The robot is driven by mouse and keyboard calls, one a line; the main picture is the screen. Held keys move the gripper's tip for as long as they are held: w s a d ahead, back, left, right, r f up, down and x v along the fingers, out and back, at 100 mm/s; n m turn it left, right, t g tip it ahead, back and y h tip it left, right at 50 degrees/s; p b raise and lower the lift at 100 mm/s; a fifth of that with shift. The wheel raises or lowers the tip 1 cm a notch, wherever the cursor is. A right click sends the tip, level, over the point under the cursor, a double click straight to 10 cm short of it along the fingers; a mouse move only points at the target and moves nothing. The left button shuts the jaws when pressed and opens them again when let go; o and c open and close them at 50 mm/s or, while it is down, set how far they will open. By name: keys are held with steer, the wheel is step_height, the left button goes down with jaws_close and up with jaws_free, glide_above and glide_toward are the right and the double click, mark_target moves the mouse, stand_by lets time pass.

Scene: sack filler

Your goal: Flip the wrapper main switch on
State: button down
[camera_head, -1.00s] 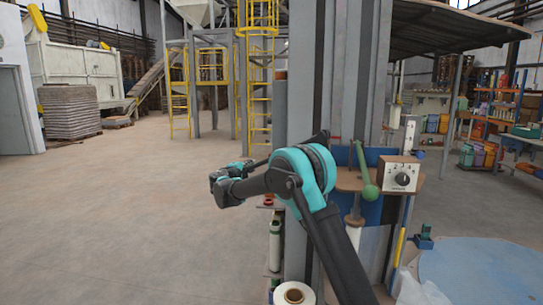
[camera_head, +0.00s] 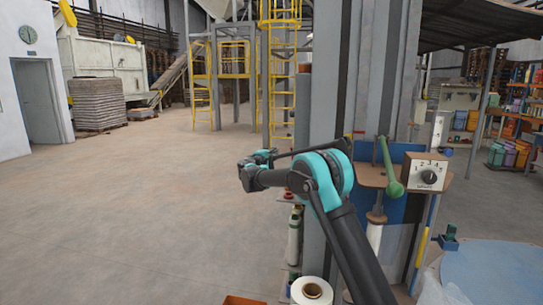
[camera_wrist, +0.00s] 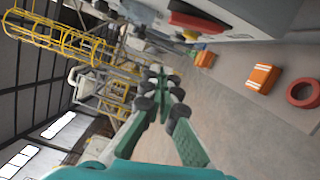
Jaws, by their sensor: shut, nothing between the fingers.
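My gripper (camera_wrist: 163,80) is shut and empty in the wrist view, its dark-padded green fingers pointing into open space. In the head view my arm reaches away to the left of the grey column, and the fingers cannot be made out. A red part on a black and yellow mount (camera_wrist: 197,22) sits on a grey housing at the top of the wrist view, apart from the fingers; I cannot tell whether it is the main switch. In the head view a white box with a numbered dial (camera_head: 428,175) stands right of the column. No part is clearly readable as the wrapper main switch.
The grey column (camera_head: 322,100) stands close behind my arm. A green-knobbed lever (camera_head: 392,186) is beside the dial box. A white roll (camera_head: 311,291) is below my arm. An orange block (camera_wrist: 262,78) and a red ring (camera_wrist: 303,92) lie off to the right.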

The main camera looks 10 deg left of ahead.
steer(key=shift+w+d+r, duration=0.15)
steer(key=shift+w+d, duration=0.4)
steer(key=shift+d, duration=0.25)
steer(key=shift+w+d+r, duration=0.1)
steer(key=shift+w+d, duration=0.45)
steer(key=shift+d, duration=0.3)
steer(key=shift+w+d+r, duration=0.15)
steer(key=shift+w+d, duration=0.4)
steer(key=shift+d, duration=0.25)
steer(key=shift+d+r+m, duration=0.2)
steer(key=shift+d+m, duration=0.3)
steer(key=shift+m, duration=0.2)
